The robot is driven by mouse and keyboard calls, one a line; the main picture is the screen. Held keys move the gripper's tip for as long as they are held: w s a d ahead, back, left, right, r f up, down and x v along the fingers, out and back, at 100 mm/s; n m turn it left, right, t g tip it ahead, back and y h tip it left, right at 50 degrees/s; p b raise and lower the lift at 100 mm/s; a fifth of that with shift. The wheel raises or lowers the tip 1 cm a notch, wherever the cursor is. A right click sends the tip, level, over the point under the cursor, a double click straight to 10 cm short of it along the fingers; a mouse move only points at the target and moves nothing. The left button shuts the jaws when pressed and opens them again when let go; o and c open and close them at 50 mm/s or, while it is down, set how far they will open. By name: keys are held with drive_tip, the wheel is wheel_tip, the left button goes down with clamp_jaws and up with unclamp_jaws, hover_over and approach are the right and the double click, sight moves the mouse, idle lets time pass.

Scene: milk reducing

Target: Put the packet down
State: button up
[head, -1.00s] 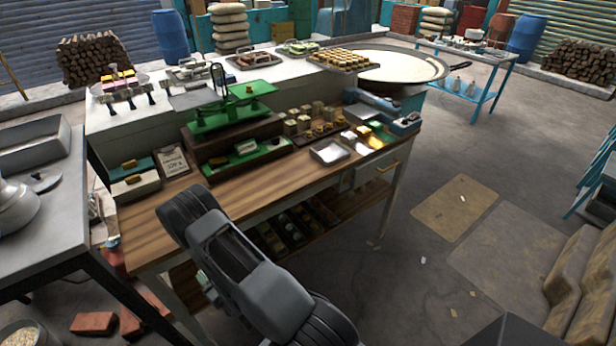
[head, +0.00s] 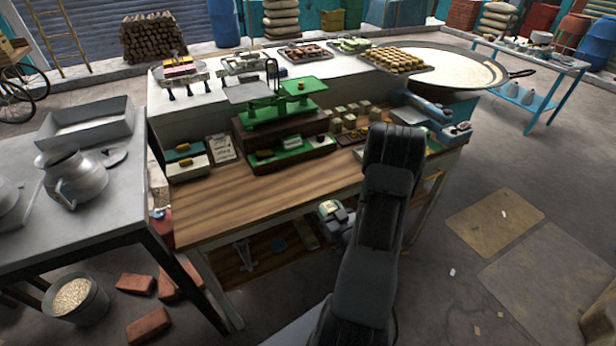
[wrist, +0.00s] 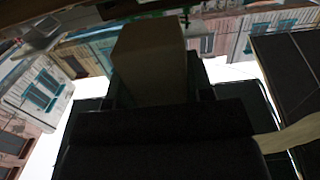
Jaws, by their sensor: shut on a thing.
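In the wrist view a plain, dim beige block, the packet (wrist: 150,62), stands up between the dark fingers of my gripper (wrist: 155,92). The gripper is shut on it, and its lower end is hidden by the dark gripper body. In the head view my arm rises in front of the wooden table (head: 240,205). A small pale-green and grey part shows left of the arm by the table's front edge; I cannot tell whether it is the packet or my wrist. The wrist view looks out at upside-down buildings and sky, with no table surface clear beneath the packet.
A green scale (head: 275,108) stands at the table's back, with a green tray (head: 290,152) before it. Small boxes and a card (head: 221,148) lie at the left. The left front of the tabletop is bare. A grey table (head: 95,190) with metal pots stands left.

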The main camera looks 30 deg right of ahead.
drive_tip(key=b, duration=0.3)
drive_tip(key=shift+w+d+f, duration=0.3)
drive_tip(key=shift+w+f, duration=0.05)
drive_tip(key=shift+f, duration=0.05)
drive_tip(key=shift+w+b, duration=0.3)
drive_tip(key=shift+b, duration=0.9)
drive_tip(key=w+b, duration=0.1)
drive_tip(key=b, duration=0.4)
drive_tip(key=shift+w+r, duration=0.1)
drive_tip(key=shift+r, duration=0.05)
drive_tip(key=w, duration=0.3)
drive_tip(key=w+d+p, duration=0.1)
drive_tip(key=w, duration=0.6)
drive_tip(key=shift+w+d+r, duration=0.2)
drive_tip(key=shift+w+r, duration=0.15)
drive_tip(key=shift+w, duration=0.05)
drive_tip(key=w, duration=0.3)
drive_tip(key=w+p, duration=0.1)
drive_tip(key=shift+w+d, duration=0.15)
drive_tip(key=shift+d, duration=0.1)
drive_tip(key=shift+f, duration=0.3)
drive_tip(key=shift+f, duration=0.2)
drive_tip(key=o, duration=1)
drive_tip(key=shift+r, duration=0.1)
